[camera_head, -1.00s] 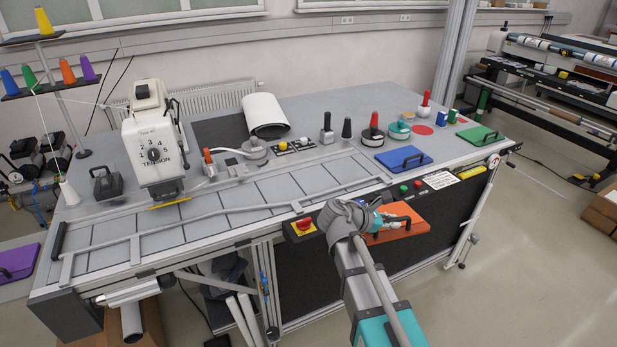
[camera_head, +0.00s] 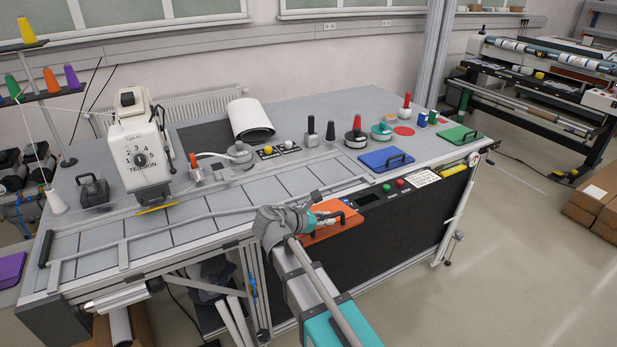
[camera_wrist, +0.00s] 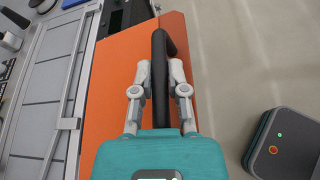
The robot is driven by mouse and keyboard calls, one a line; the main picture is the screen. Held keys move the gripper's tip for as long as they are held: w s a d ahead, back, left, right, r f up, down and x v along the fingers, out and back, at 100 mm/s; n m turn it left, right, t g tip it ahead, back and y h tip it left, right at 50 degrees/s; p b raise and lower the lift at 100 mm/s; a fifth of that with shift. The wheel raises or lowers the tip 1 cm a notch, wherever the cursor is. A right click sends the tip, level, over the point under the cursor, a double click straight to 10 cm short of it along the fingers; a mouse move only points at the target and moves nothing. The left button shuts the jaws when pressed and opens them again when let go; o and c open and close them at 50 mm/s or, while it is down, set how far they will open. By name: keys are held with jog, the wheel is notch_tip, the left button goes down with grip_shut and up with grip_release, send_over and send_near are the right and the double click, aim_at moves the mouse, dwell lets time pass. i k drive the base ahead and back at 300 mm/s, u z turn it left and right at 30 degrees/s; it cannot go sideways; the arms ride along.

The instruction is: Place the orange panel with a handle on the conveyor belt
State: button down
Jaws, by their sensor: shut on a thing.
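The orange panel (camera_head: 340,221) hangs level in my gripper (camera_head: 326,220) at the front edge of the workbench. In the wrist view my gripper (camera_wrist: 159,92) is shut on the panel's black handle (camera_wrist: 158,62), one finger on each side, with the orange surface (camera_wrist: 118,62) below. The conveyor belt (camera_head: 205,230) is the grey segmented strip between rails along the front of the bench, to the left of the panel. The panel appears to be beside its front rail; its height over the bench is hard to tell.
A blue panel (camera_head: 374,163) and a green panel (camera_head: 449,136) with handles lie on the bench to the right. A white tension machine (camera_head: 137,148) stands over the belt's left part. The right middle of the belt is clear. A purple panel (camera_head: 10,270) lies far left.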

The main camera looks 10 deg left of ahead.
aim_at(310, 175)
jog(key=u, duration=0.1)
jog(key=i, duration=1)
jog(key=z, duration=0.1)
